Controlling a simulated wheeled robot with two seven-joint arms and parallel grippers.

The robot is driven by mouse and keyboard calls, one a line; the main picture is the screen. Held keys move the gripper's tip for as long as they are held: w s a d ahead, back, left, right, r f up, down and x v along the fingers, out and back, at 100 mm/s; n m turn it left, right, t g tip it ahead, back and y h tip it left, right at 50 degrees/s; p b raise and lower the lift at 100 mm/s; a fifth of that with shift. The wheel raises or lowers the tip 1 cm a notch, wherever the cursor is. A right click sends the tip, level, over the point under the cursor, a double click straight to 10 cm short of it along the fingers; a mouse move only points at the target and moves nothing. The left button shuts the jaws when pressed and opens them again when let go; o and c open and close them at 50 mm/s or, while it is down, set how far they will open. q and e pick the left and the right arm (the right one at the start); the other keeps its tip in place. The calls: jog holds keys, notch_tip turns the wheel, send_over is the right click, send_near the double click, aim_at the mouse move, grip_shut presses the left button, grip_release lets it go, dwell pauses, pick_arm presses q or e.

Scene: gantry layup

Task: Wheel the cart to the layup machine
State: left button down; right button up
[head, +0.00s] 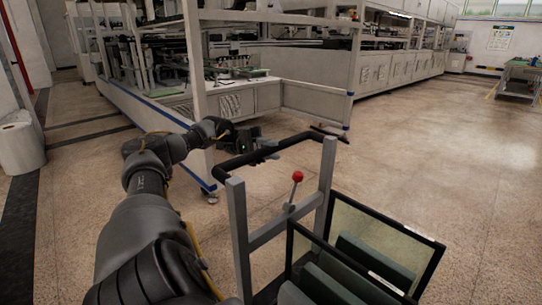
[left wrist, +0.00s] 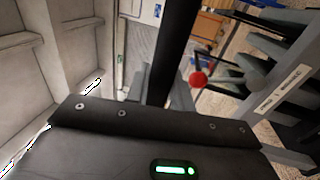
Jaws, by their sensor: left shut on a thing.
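The cart (head: 239,238) stands in front of me, with grey posts, a black push handle (head: 300,140) and a red-knobbed lever (head: 296,177). Dark panels sit in its glass-sided rack. My left gripper (head: 262,150) is shut on the handle near its middle. In the left wrist view the black handle bar (left wrist: 176,45) runs between the fingers, and the red knob (left wrist: 198,79) is beside it. The layup machine (head: 235,97), a long white-grey gantry frame, stands just beyond the cart, to the left and ahead. My right gripper is not in view.
A machine post (head: 197,75) rises close to my left arm. A white cylindrical bin (head: 21,145) stands at the far left. A green-topped workbench (head: 520,75) is at the far right. The speckled floor on the right is clear.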

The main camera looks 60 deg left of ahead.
pick_arm(q)
jog(key=shift+a+r, duration=0.1)
jog(key=shift+r, duration=0.05)
dwell(0.3)
jog(key=c, duration=1.3)
grip_release()
jog(key=shift+o, duration=0.2)
